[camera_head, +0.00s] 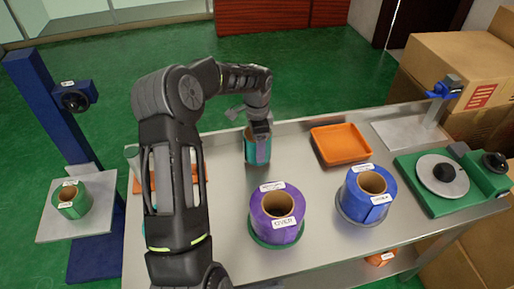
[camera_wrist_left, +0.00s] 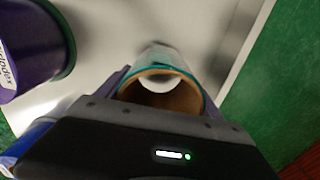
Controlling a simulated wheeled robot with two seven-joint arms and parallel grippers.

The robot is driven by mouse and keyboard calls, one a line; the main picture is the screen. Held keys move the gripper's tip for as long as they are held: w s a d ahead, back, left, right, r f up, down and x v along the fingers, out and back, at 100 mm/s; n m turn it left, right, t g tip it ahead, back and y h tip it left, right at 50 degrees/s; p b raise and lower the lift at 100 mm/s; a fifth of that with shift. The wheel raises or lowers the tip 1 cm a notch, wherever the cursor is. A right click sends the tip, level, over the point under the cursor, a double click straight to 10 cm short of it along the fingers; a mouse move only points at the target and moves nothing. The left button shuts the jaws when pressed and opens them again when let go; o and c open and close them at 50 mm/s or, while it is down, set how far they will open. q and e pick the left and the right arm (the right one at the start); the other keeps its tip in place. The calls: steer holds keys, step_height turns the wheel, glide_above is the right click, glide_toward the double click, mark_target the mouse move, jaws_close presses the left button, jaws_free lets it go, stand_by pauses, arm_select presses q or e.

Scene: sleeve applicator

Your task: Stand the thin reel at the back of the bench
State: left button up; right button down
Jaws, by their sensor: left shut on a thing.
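A narrow teal reel (camera_head: 251,152) is upright at the back edge of the steel bench, left of the orange tray. My left gripper (camera_head: 260,132) reaches over from the left and is shut on it from above. In the left wrist view the reel's teal rim and cardboard core (camera_wrist_left: 160,85) sit between the fingers. Whether its base touches the bench is hard to tell. My right gripper is not in view.
A wide purple reel (camera_head: 270,224) and a blue reel (camera_head: 360,205) stand in front on the bench (camera_head: 318,202). An orange tray (camera_head: 341,144) is at the back. A green turntable device (camera_head: 432,203) is at right. A green reel (camera_head: 69,209) sits on the left stand.

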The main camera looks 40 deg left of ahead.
arm_select(q)
steer(key=shift+f, duration=1.05)
steer(key=shift+f, duration=0.15)
steer(key=o, duration=1.6)
steer(key=shift+c, duration=0.2)
step_height(320, 180, up, 12)
steer(key=b, duration=0.1)
steer(key=shift+r, duration=0.2)
